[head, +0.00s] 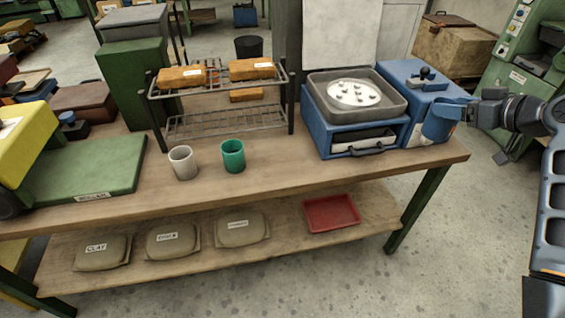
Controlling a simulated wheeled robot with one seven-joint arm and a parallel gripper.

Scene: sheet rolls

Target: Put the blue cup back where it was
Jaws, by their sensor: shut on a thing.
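The blue cup (437,123) is at the right end of the workbench, in front of the blue machine. My gripper (466,110) reaches in from the right and is shut on the cup at its right side. The cup looks slightly tilted. A white cup (183,163) and a green cup (233,156) stand upright side by side on the bench, in front of the wire rack.
The wire rack (225,122) holds orange blocks. A blue box (340,140) with a grey tray (357,96) stands right of it. A green sheet roller bed (85,170) is at left. Bench top (290,180) is clear at front. The lower shelf holds bags and a red tray (331,213).

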